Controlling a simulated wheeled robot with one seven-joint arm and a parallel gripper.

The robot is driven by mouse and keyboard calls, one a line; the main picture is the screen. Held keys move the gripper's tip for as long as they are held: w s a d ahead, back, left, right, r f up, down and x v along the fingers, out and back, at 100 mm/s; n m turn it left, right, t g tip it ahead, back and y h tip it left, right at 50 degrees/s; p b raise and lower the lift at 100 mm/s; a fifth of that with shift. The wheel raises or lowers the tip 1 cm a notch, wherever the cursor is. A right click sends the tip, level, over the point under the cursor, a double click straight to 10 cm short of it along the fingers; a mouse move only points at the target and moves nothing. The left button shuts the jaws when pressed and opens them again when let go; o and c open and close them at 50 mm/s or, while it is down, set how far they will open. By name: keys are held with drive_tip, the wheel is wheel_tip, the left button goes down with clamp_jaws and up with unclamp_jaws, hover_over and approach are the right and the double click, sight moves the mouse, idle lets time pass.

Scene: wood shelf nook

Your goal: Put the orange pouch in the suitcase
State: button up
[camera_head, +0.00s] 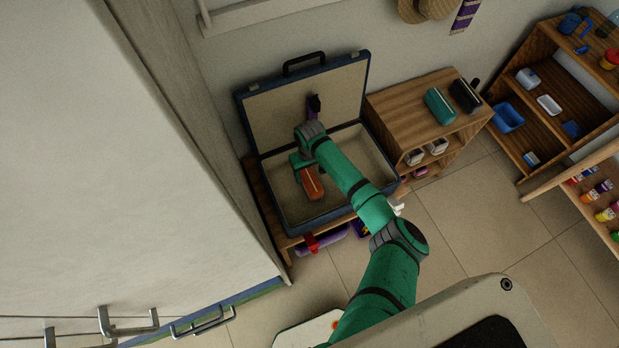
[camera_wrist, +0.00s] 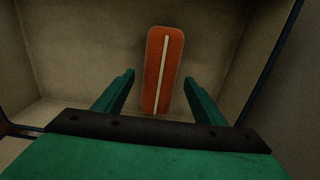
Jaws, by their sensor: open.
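The orange pouch (camera_head: 312,184) has a pale stripe along its length and is in the open suitcase (camera_head: 323,223). The suitcase is blue-edged with a beige lining, and its lid stands up at the back. In the wrist view the pouch (camera_wrist: 164,65) lies against the beige lining (camera_wrist: 90,62), its near end between the fingers of my gripper (camera_wrist: 160,85). The fingers are apart, with a gap on each side of the pouch. In the head view my gripper (camera_head: 302,162) is inside the suitcase, next to the pouch, and my arm hides part of the interior.
The suitcase rests on a low wooden bench (camera_head: 283,241). A wooden cabinet (camera_head: 408,97) with a teal case (camera_head: 440,106) and a black case (camera_head: 465,96) stands to its right. A large pale panel (camera_head: 100,150) is on the left. Tiled floor (camera_head: 470,215) is clear at the right.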

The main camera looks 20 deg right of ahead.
sight(310, 177)
wheel_tip(310, 177, up, 7)
drive_tip(key=shift+f, duration=0.1)
idle(0.7)
